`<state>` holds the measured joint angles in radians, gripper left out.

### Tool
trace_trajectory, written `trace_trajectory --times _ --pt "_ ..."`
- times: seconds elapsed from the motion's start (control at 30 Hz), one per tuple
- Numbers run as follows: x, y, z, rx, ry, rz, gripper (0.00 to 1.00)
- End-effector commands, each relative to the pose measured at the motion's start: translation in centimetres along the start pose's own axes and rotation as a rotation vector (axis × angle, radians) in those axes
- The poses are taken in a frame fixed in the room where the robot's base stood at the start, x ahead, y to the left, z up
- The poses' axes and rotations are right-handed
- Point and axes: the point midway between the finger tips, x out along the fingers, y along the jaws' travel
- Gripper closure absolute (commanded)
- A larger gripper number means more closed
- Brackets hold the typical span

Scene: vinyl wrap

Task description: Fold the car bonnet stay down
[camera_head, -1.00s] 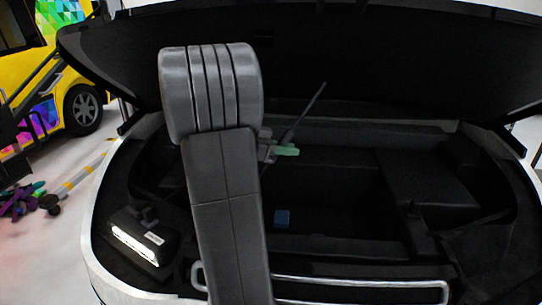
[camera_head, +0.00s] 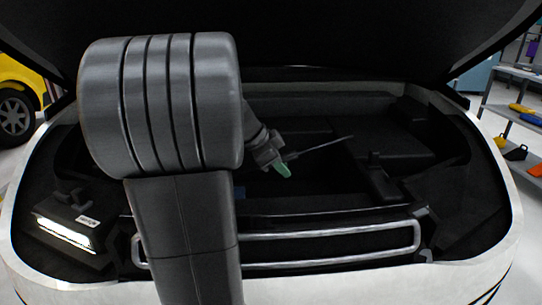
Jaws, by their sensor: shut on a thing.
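The bonnet stay (camera_head: 322,147) is a thin dark rod inside the car's engine bay. It slants slightly up to the right from my gripper (camera_head: 283,168). My gripper has green fingertips and is shut on the stay near its left visible end. The car bonnet (camera_head: 300,30) is raised and spans the top of the view. My arm covers the left part of the bay and hides part of the gripper. Where the stay is hinged cannot be made out.
A silver bar (camera_head: 330,262) runs along the bay's front, behind the white front edge (camera_head: 400,272). A lit headlamp (camera_head: 62,232) is at the left. A shelf (camera_head: 527,120) with colourful items stands at the right, and a yellow vehicle (camera_head: 15,80) at the far left.

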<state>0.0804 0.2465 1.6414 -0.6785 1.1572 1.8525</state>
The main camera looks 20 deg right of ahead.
Motion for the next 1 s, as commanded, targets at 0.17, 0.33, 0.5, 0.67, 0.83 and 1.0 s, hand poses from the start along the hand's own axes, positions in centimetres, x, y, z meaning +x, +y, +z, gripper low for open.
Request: trace_trajectory --times 0.17,0.33,0.5,0.67,0.83,1.0 --pt "2.3 1.4 1.1 0.043 -0.078 0.015 1.00" --pt "3.4 2.1 1.7 0.065 -0.123 0.024 1.00" --pt "3.7 2.4 2.0 0.075 -0.143 0.028 1.00" --pt "3.8 2.4 2.0 0.077 -0.147 0.028 1.00" --pt "3.8 2.4 2.0 0.077 -0.146 0.028 1.00" --pt "3.8 2.4 2.0 0.076 -0.146 0.028 0.59"
